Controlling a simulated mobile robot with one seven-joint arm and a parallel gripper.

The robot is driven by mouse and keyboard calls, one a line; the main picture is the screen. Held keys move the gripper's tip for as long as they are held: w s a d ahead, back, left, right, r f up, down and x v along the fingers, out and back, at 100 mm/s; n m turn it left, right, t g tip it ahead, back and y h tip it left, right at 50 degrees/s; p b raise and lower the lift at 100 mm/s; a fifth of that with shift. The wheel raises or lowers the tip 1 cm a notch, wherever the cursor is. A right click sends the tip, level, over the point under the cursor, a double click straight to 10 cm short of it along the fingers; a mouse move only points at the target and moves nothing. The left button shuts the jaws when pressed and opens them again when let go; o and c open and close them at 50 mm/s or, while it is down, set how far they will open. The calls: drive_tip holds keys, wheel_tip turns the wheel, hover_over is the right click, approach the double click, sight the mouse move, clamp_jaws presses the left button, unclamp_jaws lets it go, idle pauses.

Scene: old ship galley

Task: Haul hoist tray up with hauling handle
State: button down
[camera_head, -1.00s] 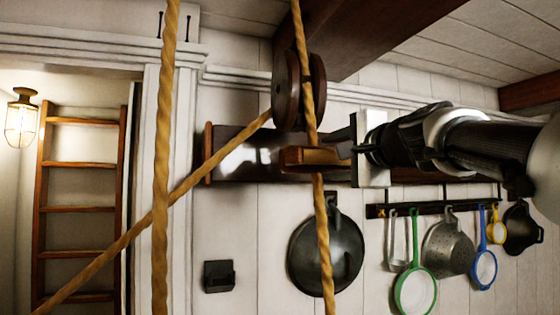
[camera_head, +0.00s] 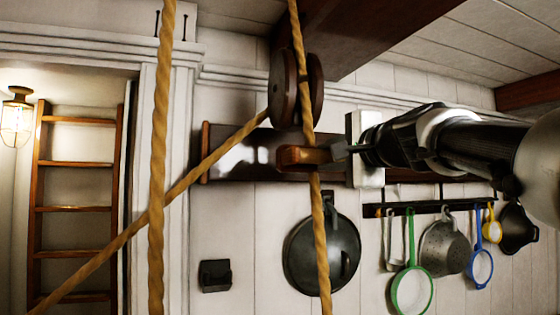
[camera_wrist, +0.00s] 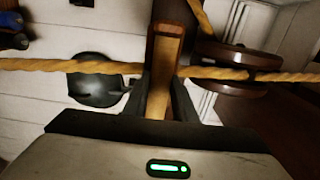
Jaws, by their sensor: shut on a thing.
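The hauling handle (camera_head: 296,157) is a short brown wooden bar at the vertical rope (camera_head: 321,235), just below the wooden pulley (camera_head: 284,88). My gripper (camera_head: 342,151) comes in level from the right and is shut on the handle's right end. In the wrist view the handle (camera_wrist: 163,75) stands between my two fingers (camera_wrist: 162,98), with the rope (camera_wrist: 240,74) crossing behind it and the pulley (camera_wrist: 237,70) to the right. The hoist tray is not in view.
A second rope (camera_head: 158,180) hangs at the left and a slanting rope (camera_head: 100,256) runs down left from the pulley. Pans, a green-rimmed strainer (camera_head: 411,291) and a colander (camera_head: 443,247) hang on the wall below my arm. A ladder (camera_head: 76,207) stands far left. A ceiling beam (camera_head: 375,30) is overhead.

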wheel_tip(320, 180, down, 22)
drive_tip(key=s+d+b, duration=0.1)
drive_tip(key=d+b, duration=0.1)
drive_tip(key=b, duration=2)
drive_tip(key=shift+s+f, duration=0.1)
wheel_tip(320, 180, down, 22)
drive_tip(key=s+d+b, duration=0.1)
drive_tip(key=d+b, duration=0.1)
drive_tip(key=b, duration=0.4)
drive_tip(key=shift+s, duration=0.2)
wheel_tip(320, 180, down, 22)
drive_tip(key=s+d, duration=0.1)
drive_tip(key=d, duration=0.1)
drive_tip(key=shift+s, duration=0.2)
